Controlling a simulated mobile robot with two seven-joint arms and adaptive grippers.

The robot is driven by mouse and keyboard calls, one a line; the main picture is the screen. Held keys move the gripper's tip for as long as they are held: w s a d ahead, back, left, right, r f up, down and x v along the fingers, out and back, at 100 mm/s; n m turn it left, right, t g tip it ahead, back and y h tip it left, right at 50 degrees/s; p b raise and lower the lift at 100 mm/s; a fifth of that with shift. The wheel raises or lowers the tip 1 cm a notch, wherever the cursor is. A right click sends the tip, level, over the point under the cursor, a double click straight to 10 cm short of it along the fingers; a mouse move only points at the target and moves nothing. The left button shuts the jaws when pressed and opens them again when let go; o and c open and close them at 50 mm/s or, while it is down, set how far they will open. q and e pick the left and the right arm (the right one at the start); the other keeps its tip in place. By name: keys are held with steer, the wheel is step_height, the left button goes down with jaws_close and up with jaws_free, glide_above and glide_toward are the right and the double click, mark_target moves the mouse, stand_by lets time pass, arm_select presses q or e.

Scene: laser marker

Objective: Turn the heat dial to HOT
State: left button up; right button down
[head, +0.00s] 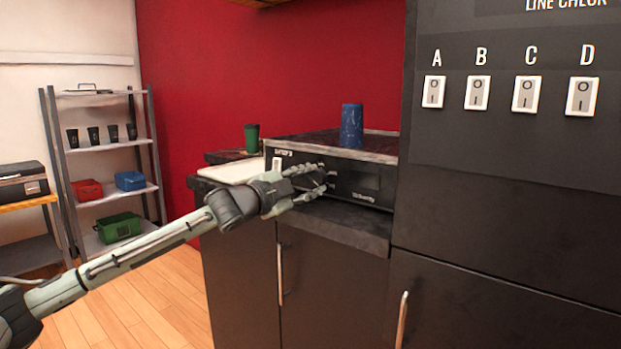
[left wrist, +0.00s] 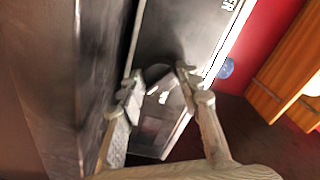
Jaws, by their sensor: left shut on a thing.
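The dark machine (head: 375,183) sits on the counter, with a front panel and a dark display window. My left gripper (head: 324,179) is at the left part of this panel, and its fingers cover the dial in the head view. In the left wrist view, the two fingers of my left gripper (left wrist: 160,80) stand on either side of the dark round dial (left wrist: 157,72) and are shut on it. The dial's pointer and any HOT mark cannot be read. My right gripper is in neither view.
A blue cup (head: 351,127) stands on top of the machine. A green cup (head: 252,138) and a white board (head: 232,172) are to its left. A dark cabinet with switches (head: 528,94) rises close on the right. A shelf (head: 105,146) stands at the back left.

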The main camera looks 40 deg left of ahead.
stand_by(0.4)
arm_select(q)
steer(key=o, duration=1.1)
steer(key=shift+o, duration=0.2)
steer(key=shift+s, duration=0.1)
steer(key=shift+s+a+f, duration=0.1)
steer(key=shift+s+f, duration=0.05)
steer(key=shift+s, duration=0.45)
steer(key=s, duration=1)
steer(key=shift+s+a, duration=0.3)
steer(key=shift+a, duration=0.05)
